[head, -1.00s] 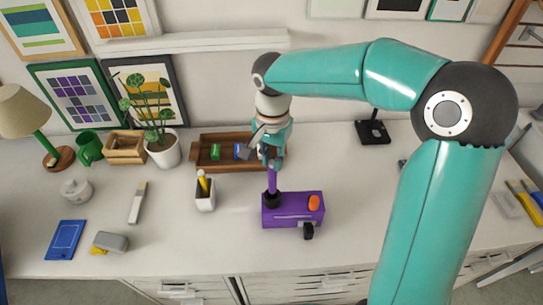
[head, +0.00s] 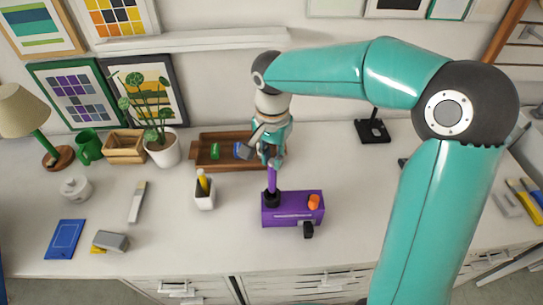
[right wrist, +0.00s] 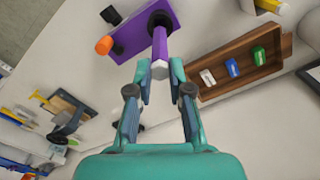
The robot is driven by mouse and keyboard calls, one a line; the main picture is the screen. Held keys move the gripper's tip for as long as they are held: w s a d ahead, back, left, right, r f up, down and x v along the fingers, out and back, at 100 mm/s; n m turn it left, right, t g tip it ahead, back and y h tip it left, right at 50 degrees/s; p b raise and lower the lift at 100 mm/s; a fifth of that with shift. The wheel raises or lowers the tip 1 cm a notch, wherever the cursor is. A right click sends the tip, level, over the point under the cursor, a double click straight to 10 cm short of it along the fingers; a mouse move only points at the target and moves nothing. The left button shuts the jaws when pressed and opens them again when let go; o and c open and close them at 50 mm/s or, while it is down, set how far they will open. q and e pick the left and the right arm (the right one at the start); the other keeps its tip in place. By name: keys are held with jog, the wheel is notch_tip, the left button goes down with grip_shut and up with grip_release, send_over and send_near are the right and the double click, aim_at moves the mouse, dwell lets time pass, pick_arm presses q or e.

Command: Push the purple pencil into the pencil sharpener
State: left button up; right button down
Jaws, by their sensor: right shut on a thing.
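The purple pencil (head: 272,177) stands upright with its lower end in the black opening on top of the purple sharpener (head: 291,210). The sharpener has an orange knob and a black handle at its front. My right gripper (head: 272,158) is above the sharpener, shut on the pencil's upper part. In the right wrist view the pencil (right wrist: 159,46) lies between the fingertips (right wrist: 161,75), its pale end toward me and its far end at the black opening of the sharpener (right wrist: 135,35). How deep the pencil sits is hidden. My left gripper is out of view.
A wooden tray (head: 209,165) with small coloured blocks lies just behind the gripper. A white cup (head: 205,196) with a yellow pencil stands left of the sharpener. A black stand (head: 373,131) is at the back right. The tabletop in front of the sharpener is clear.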

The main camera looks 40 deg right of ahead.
aim_at(272, 171)
jog(key=shift+f+b, duration=2.2)
jog(key=shift+f, duration=0.45)
jog(key=c, duration=1)
grip_release()
notch_tip(272, 171, up, 5)
jog(key=p, duration=0.4)
jog(key=shift+r, duration=0.1)
